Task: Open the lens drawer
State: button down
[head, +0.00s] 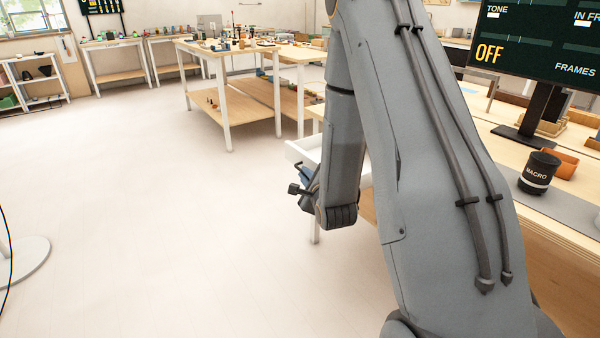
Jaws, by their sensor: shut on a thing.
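The white lens drawer (300,151) sticks out from under the front edge of the bench in the head view, with part of its open top showing. My arm hides its right part. My gripper (297,189) is small and dark at the drawer's front, low beside my wrist. It is shut on the drawer front; the handle itself is too small and covered to make out. A black lens marked MACRO (539,173) stands upright on the bench at the right.
An orange tray (563,163) sits behind the lens, and a dark monitor (545,40) showing OFF stands on the bench. A wooden table (262,55) with small items stands farther back. The pale floor at left is clear, apart from a round stand base (25,258).

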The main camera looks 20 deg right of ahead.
dwell(0.3)
jog(key=c, duration=2.2)
grip_release()
jog(key=shift+v, duration=3.95)
